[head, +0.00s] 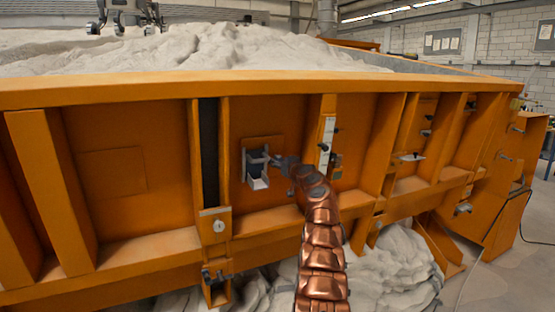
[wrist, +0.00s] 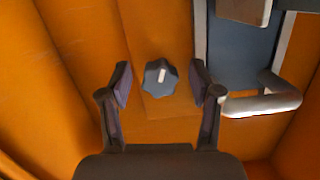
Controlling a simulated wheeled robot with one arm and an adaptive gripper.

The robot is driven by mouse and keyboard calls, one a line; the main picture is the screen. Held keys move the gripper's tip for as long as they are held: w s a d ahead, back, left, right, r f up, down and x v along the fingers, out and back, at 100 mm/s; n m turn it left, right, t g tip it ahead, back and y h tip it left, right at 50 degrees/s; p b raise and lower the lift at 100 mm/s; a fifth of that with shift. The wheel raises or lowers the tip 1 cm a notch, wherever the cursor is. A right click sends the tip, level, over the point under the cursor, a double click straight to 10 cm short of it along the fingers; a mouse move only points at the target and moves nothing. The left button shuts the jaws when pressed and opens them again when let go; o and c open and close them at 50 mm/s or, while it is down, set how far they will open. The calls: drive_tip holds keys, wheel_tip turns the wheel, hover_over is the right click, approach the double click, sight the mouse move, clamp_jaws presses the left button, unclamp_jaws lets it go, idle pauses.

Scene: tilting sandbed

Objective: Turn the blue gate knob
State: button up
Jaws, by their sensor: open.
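The blue gate knob (wrist: 160,78) is a small, dark blue-grey lobed knob with a white mark on its face, mounted on the orange wall. In the wrist view my gripper (wrist: 161,85) is open, with one finger on each side of the knob and a visible gap on both sides. I cannot tell whether the fingertips reach the knob's depth. In the head view my gripper (head: 287,164) is at the wall just right of the small gate (head: 257,182); the knob cannot be made out there. The gate's grey frame also shows in the wrist view (wrist: 262,105).
The gate's bar juts out close to the right finger in the wrist view. The orange sandbed wall (head: 110,120) has upright ribs and a dark vertical strip (head: 209,150). A white scale plate (head: 326,140) is right of my gripper. Sand (head: 190,50) fills the bed above.

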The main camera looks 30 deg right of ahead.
drive_tip(key=shift+w+p, duration=0.3)
drive_tip(key=shift+f, duration=0.1)
